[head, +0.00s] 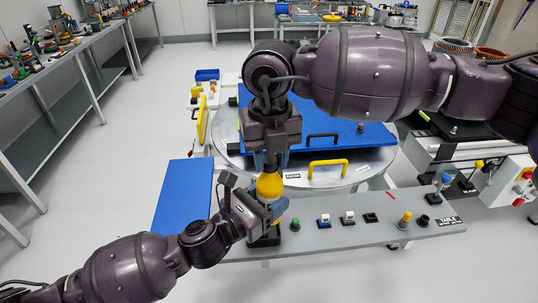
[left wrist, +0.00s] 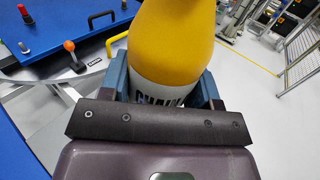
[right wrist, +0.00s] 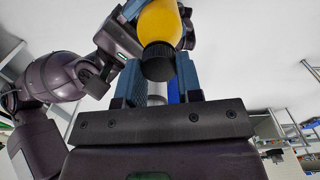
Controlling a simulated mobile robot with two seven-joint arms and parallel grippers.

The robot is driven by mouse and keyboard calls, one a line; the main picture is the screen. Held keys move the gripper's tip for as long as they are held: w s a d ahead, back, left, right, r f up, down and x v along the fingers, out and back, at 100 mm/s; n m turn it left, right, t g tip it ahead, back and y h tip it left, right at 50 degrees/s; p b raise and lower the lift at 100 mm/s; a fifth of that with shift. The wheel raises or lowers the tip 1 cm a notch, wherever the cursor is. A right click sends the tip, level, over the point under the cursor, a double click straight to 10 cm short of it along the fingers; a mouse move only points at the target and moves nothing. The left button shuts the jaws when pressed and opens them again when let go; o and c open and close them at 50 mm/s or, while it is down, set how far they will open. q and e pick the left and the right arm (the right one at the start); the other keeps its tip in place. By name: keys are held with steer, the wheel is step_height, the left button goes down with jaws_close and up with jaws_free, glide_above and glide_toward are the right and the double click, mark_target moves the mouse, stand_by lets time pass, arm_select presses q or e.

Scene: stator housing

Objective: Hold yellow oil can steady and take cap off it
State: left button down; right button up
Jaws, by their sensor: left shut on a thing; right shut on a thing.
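The yellow oil can (head: 270,186) stands at the front edge of the round table area, above the grey control bench. My left gripper (head: 263,208) is shut around its lower part. In the left wrist view the can (left wrist: 172,40) shows a yellow body and a white band with dark lettering between the fingers. My right gripper (head: 271,160) points down from above, with its fingers shut on the cap. In the right wrist view the black ribbed cap (right wrist: 158,62) sits between the fingertips, against the yellow body. The head view hides the cap behind the fingers.
The grey control bench (head: 375,208) carries several buttons and knobs. A round metal table (head: 375,165) with a blue plate (head: 350,137) and a yellow handle (head: 327,168) lies behind. A blue panel (head: 184,195) is at left. Open floor lies further left.

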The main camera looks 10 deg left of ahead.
arm_select(q)
steer(key=shift+s+d, duration=0.1)
steer(key=shift+d, duration=0.05)
arm_select(e)
steer(key=n, duration=0.4)
steer(key=shift+w, duration=0.15)
steer(key=n, duration=0.4)
steer(key=shift+r, duration=0.1)
steer(key=n, duration=0.5)
steer(key=shift+w+d+n, duration=0.1)
steer(key=shift+n, duration=0.3)
steer(key=n, duration=0.4)
steer(key=shift+w, duration=0.1)
steer(key=n, duration=0.8)
steer(key=shift+w, duration=0.1)
steer(key=n, duration=0.4)
steer(key=shift+n, duration=0.3)
steer(key=n, duration=0.4)
steer(key=shift+w+a, duration=0.1)
steer(key=shift+a, duration=0.1)
steer(key=shift+r, duration=1.25)
